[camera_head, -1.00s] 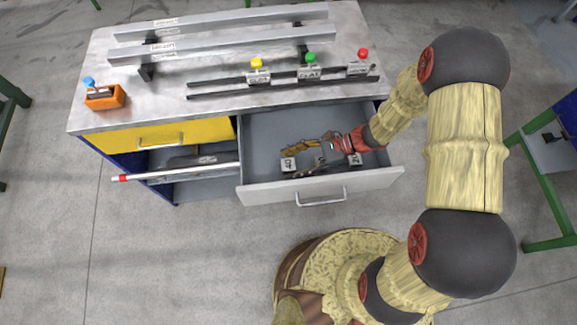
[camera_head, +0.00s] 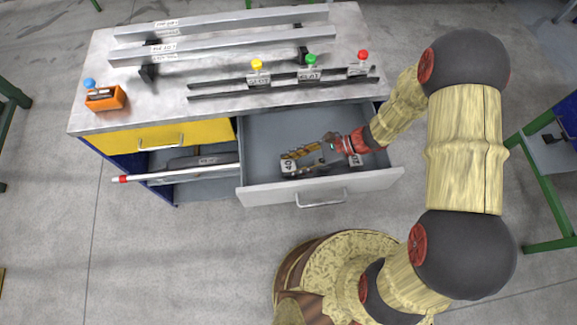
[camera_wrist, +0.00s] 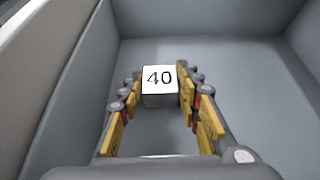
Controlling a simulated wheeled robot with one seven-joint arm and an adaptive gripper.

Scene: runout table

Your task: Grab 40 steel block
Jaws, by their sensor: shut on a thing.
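The steel block marked 40 (camera_wrist: 159,88) lies between my gripper's fingertips (camera_wrist: 158,92) in the wrist view, its white numbered label facing the camera. The fingers close on it from both sides near their tips. In the head view the block (camera_head: 288,166) is at the left of the open drawer, near its front wall. My gripper (camera_head: 299,157) reaches to it from the right, low inside the drawer. Whether the block touches the drawer floor cannot be told.
The open grey drawer (camera_head: 270,189) surrounds my gripper. Another labelled block (camera_head: 354,160) lies under my wrist at the drawer's right. The steel tabletop (camera_head: 220,68) above carries rails, coloured-knob stops and an orange box (camera_head: 105,99). A white rod (camera_head: 180,172) sticks out at left.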

